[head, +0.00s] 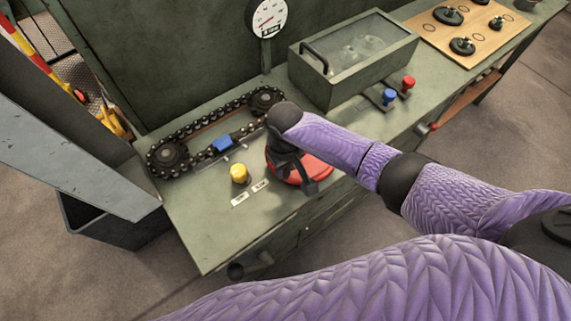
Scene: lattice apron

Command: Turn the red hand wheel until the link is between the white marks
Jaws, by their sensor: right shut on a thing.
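The red hand wheel (318,168) lies on the green bench top, partly hidden by my right gripper. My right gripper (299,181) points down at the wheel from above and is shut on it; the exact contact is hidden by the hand. A black chain runs in a loop around two sprockets behind the wheel. A blue link (222,144) sits on the chain's near run, left of the wheel. A grey strip (213,164) lies along the near side of the chain; light marks show by the link but are too small to place it against them. My left gripper is out of view.
A yellow knob (239,173) and two white labels stand near the wheel. A lidded box (354,62) with a black handle, a blue knob (389,96) and a red knob (408,82) are to the right. A gauge (267,17) stands behind. The bench's front left is clear.

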